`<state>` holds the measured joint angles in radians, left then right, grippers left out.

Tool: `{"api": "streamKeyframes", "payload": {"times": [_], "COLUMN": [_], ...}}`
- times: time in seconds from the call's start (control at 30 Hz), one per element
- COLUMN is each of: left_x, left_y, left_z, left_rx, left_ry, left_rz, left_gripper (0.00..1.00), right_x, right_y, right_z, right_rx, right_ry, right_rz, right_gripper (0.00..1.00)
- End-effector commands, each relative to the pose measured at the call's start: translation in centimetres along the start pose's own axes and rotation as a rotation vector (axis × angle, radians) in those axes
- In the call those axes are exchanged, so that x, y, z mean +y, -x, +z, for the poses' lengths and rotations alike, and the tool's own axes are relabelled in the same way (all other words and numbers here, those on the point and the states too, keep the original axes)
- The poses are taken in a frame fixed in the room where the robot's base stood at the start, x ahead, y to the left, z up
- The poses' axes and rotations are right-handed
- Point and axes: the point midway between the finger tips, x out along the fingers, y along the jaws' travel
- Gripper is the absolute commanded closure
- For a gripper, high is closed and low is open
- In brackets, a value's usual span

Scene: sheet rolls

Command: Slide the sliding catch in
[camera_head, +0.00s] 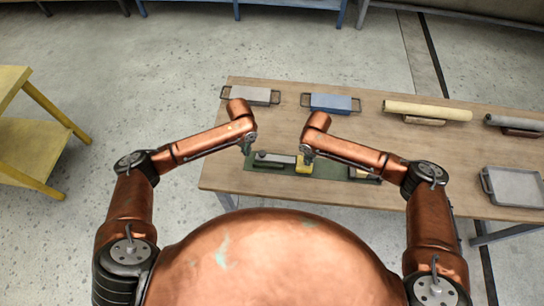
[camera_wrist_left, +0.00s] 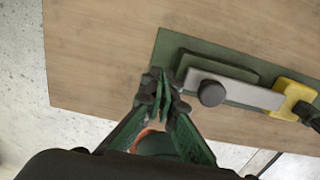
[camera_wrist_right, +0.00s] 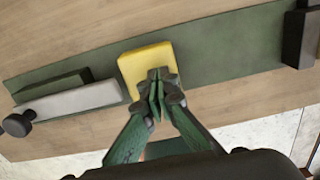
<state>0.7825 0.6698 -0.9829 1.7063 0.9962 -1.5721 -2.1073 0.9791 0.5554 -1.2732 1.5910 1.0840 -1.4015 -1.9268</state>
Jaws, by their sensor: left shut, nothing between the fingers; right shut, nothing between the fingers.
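The catch is a pale grey bar (camera_wrist_left: 238,91) with a dark round knob (camera_wrist_left: 211,93), lying along a green base plate (camera_wrist_left: 180,42). Its right end is at the left side of a yellow block (camera_wrist_right: 146,64); I cannot tell whether it enters the block. The bar also shows in the head view (camera_head: 273,158). My left gripper (camera_wrist_left: 163,87) is shut and empty, by the plate's left end, left of the knob and apart from it. My right gripper (camera_wrist_right: 158,86) is shut and empty, at the yellow block's near edge; its tips overlap the block in view, contact unclear.
A dark block (camera_wrist_right: 299,38) stands at the plate's right end. A grey-topped tray (camera_head: 250,95), a blue one (camera_head: 331,103) and a cream roll (camera_head: 428,110) lie along the table's back. A grey tray (camera_head: 516,186) lies at right. Bare wood lies behind the plate.

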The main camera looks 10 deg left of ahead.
Motion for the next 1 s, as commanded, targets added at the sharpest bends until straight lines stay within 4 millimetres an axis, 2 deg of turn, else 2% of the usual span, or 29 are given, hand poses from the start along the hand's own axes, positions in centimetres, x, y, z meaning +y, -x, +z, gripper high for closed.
{"api": "streamKeyframes", "payload": {"times": [1.0], "left_x": [-2.7], "left_y": [0.0], "left_z": [0.0], "left_rx": [0.0], "left_ry": [0.0], "left_rz": [-0.001], "left_gripper": [1.0], "right_x": [-0.1], "right_y": [-0.4], "right_z": [-0.3], "right_rx": [0.007], "right_ry": [0.0], "right_rz": [-0.003], "right_gripper": [1.0]}}
